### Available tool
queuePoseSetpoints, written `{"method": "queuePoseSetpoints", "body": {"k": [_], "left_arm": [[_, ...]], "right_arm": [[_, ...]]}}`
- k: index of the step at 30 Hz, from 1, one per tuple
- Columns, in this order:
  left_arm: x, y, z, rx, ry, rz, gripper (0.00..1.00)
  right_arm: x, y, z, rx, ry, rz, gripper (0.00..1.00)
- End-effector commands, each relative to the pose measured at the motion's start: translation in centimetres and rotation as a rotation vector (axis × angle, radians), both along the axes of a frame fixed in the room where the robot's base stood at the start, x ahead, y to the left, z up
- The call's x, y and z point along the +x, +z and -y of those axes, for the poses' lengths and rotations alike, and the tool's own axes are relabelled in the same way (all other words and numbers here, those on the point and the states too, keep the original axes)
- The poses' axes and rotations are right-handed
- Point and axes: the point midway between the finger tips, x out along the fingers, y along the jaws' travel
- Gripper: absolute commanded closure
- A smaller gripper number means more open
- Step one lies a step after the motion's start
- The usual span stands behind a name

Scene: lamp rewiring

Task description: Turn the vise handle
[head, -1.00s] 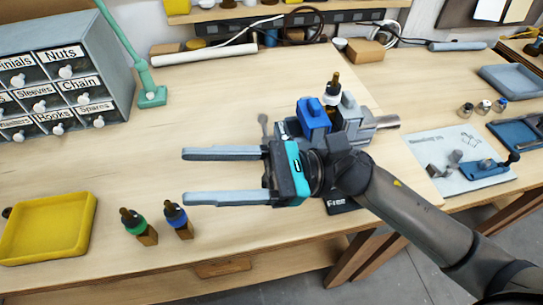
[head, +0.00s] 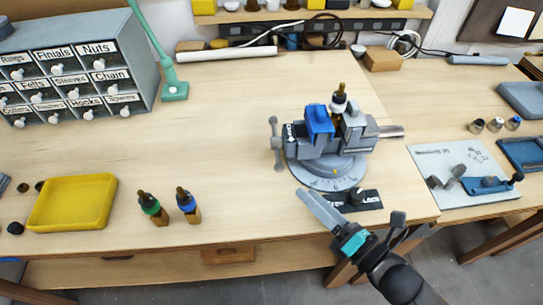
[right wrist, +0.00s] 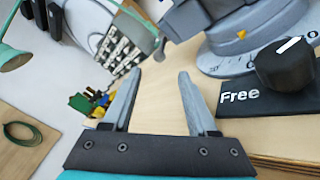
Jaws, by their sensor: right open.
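The vise (head: 325,165) stands on the workbench, with a blue jaw block and a round base with a marked dial. Its handle (head: 277,145), a grey bar with ball ends, is at the vise's left end and stands nearly upright in the head view. A small black and white piece with a brownish tip (head: 339,98) stands upright at the jaws. My right gripper (head: 305,196) is open and empty, in front of the vise and below the handle in the head view, apart from it. In the right wrist view its fingers (right wrist: 158,75) are spread. My left gripper is out of view.
A black plate with a knob (head: 357,198), marked Free and Lock, lies in front of the vise, close to my right gripper. Two small bottles (head: 170,207) and a yellow tray (head: 72,203) are at left. The bench between the drawers (head: 85,75) and vise is clear.

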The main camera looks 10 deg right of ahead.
Motion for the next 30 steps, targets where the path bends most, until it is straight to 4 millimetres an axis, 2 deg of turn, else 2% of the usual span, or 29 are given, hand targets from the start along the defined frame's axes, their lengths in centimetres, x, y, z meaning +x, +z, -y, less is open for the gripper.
{"method": "queuePoseSetpoints", "body": {"k": [21,30], "left_arm": [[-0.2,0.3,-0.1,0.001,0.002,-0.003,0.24],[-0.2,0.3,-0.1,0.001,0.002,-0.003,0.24]], "right_arm": [[9.1,0.1,-6.0,0.0,0.003,0.004,0.41],[11.0,0.1,-7.2,0.0,0.003,0.003,0.41]]}}
